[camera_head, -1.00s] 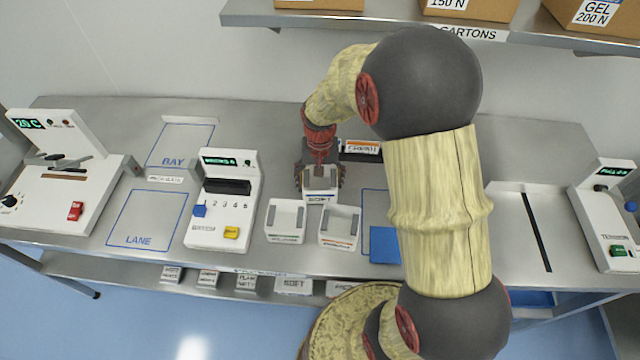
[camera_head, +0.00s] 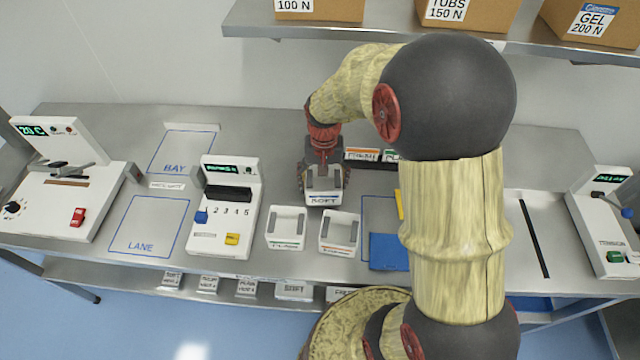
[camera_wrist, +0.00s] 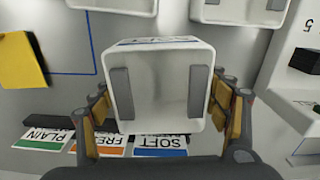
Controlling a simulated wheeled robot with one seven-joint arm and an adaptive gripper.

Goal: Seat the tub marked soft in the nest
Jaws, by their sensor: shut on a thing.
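The white tub marked SOFT (camera_head: 324,198) has a blue-striped label on its front. My gripper (camera_head: 323,186) comes down on it from above, with a finger at each side, shut on it. In the wrist view the same tub (camera_wrist: 158,80) fills the space between the fingers of my gripper (camera_wrist: 162,108) and looks level. I cannot tell whether its base touches the bench. No nest is clearly recognisable in these frames; part of the bench is behind my arm.
Two similar white tubs, one green-striped (camera_head: 286,228) and one orange-striped (camera_head: 339,233), stand just in front. A white numbered machine (camera_head: 226,222) is at left. A blue pad (camera_head: 387,251) lies right. Label cards, including SOFT (camera_wrist: 161,146), are behind. LANE (camera_head: 150,226) is empty.

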